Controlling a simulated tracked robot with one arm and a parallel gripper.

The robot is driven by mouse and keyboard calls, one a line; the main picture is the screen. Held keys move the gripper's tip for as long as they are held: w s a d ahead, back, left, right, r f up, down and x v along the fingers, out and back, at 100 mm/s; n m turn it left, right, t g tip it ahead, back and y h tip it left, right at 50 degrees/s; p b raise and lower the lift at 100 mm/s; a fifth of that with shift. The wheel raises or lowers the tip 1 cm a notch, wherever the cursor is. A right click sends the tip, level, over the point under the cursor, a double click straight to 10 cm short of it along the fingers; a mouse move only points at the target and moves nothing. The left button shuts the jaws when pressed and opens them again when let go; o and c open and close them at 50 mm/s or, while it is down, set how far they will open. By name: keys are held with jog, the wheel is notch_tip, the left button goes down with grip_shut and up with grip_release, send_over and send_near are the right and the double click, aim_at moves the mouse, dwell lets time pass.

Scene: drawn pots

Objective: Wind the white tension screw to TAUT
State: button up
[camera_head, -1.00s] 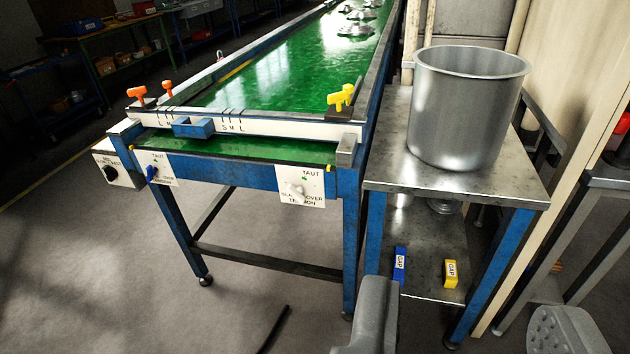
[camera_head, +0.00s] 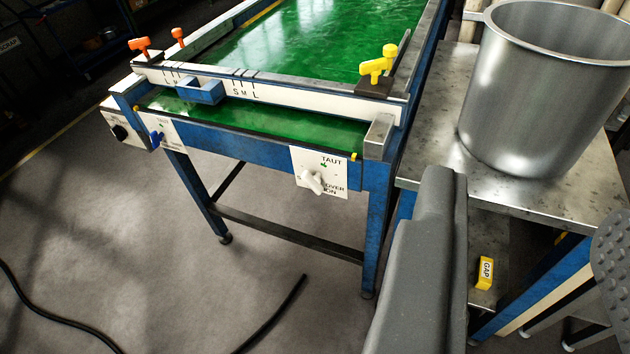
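The white tension screw (camera_head: 313,182) sits on a white label plate (camera_head: 334,171) at the right front of the green conveyor's blue frame. TAUT with a small green mark is printed at the plate's top. Lower lettering ends in OVER and ION, partly covered by the screw. The screw's wing is tilted, its upper end toward the left, not in line with the TAUT mark. My gripper (camera_head: 526,205) is open, with grey fingers wide apart at lower right. It is empty and appears nearer the camera than the screw, to its right.
A steel pot (camera_head: 545,90) stands on a metal side table (camera_head: 425,165) right of the conveyor. A blue screw (camera_head: 157,138) is on the left plate. Yellow (camera_head: 378,66) and orange (camera_head: 140,46) handles top the frame. A black cable (camera_head: 275,315) lies on open floor.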

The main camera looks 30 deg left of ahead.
aim_at(310, 188)
jog(key=w+a+f+n+y+p, duration=0.1)
jog(key=w+a+f+p, duration=0.2)
jog(key=w+a+f, duration=0.7)
jog(key=w+a+f+n+y+p, duration=0.1)
jog(key=w+a+f+n+p, duration=0.15)
jog(key=w+a+f, duration=0.8)
jog(key=w+a+f+n+t+h+p, duration=0.1)
jog(key=a+f+n+p, duration=0.15)
jog(key=f, duration=0.95)
jog(key=a+f+n+t+h+p, duration=0.15)
jog(key=f+p, duration=0.25)
jog(key=f, duration=0.8)
jog(key=shift+m, duration=0.25)
jog(key=w+b, duration=0.1)
jog(key=w, duration=0.8)
jog(key=w+b, duration=0.1)
jog(key=w, duration=0.3)
jog(key=shift+w+d+r+b, duration=0.2)
jog(key=shift+w+r+b, duration=0.05)
jog(key=shift+w+b, duration=0.1)
grip_shut()
